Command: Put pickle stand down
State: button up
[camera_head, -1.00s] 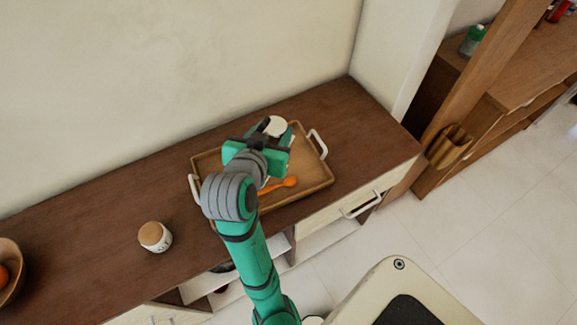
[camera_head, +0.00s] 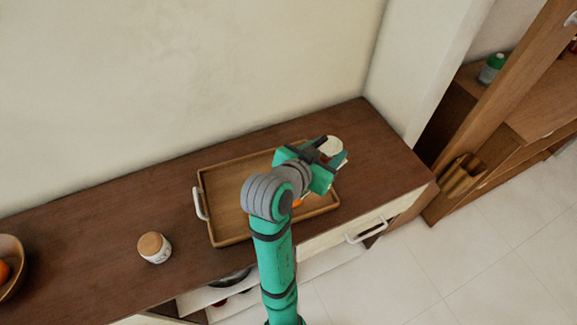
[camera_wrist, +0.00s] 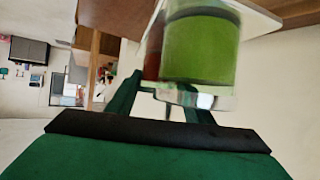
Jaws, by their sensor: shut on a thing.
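The pickle stand has a round white top (camera_head: 330,146) in the head view. In the wrist view it shows as a green jar-like body (camera_wrist: 200,45) with a clear base and a reddish part beside it. My gripper (camera_head: 335,162) is shut on it, over the right end of the wooden tray (camera_head: 232,238). The fingers also show in the wrist view (camera_wrist: 160,98), at the lower part of the stand. My gripper hides much of the stand in the head view. I cannot tell whether its base touches anything.
The tray lies on a brown cabinet top (camera_head: 95,240) and has a white handle (camera_head: 199,204) at its left. An orange thing (camera_head: 298,203) in it is mostly hidden. A lidded jar (camera_head: 154,247) and a bowl (camera_head: 10,268) stand left. Bare top lies right of the tray.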

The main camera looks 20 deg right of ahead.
jog(key=w+a+f, duration=0.1)
jog(key=w+f, duration=0.1)
jog(key=w+a+f, duration=0.4)
jog(key=w+f, duration=0.1)
jog(key=shift+a+f, duration=0.1)
jog(key=shift+a, duration=0.05)
jog(key=shift+w+a+f, duration=0.1)
jog(key=shift+w+f, duration=0.05)
jog(key=shift+f, duration=0.15)
jog(key=f, duration=0.3)
jog(key=shift+w+a, duration=0.1)
jog(key=shift+a, duration=0.1)
jog(key=shift+w+f, duration=0.1)
jog(key=o, duration=1.5)
jog(key=shift+w+f, duration=0.1)
